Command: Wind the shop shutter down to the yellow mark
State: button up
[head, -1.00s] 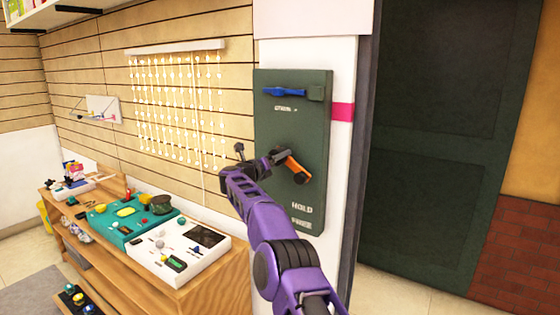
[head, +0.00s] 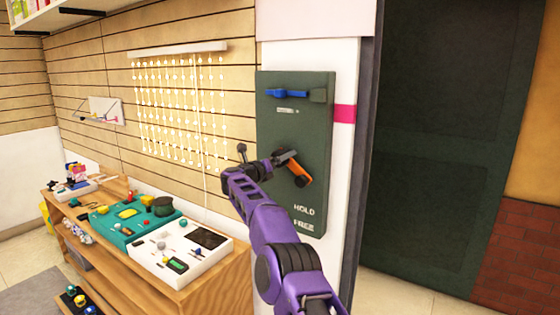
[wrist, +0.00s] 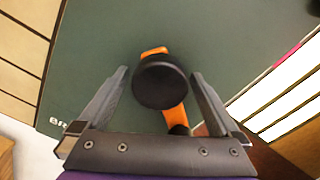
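A dark green panel (head: 285,130) is mounted on the white wall edge. On it is a crank with an orange arm (head: 292,164) and a black knob (wrist: 160,82). My gripper (wrist: 158,88) is open in the wrist view, with one finger on each side of the knob and visible gaps. In the head view my gripper (head: 262,165) is at the crank and hides part of it. A blue lever (head: 287,93) lies roughly level near the panel's top. "HOLD" and another word, probably "FREE", are printed low on the panel. I see no yellow mark.
A large dark green surface (head: 430,150), possibly the shutter, fills the right side. A pink stripe (head: 345,113) marks the white wall beside the panel. A wooden bench (head: 205,285) with teal and white boxes stands left of my arm. A string-light curtain (head: 180,110) hangs behind.

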jog(key=shift+s+a, duration=0.1)
jog(key=shift+a, duration=0.05)
jog(key=b+v, duration=0.2)
jog(key=v, duration=1.5)
jog(key=shift+s, duration=0.1)
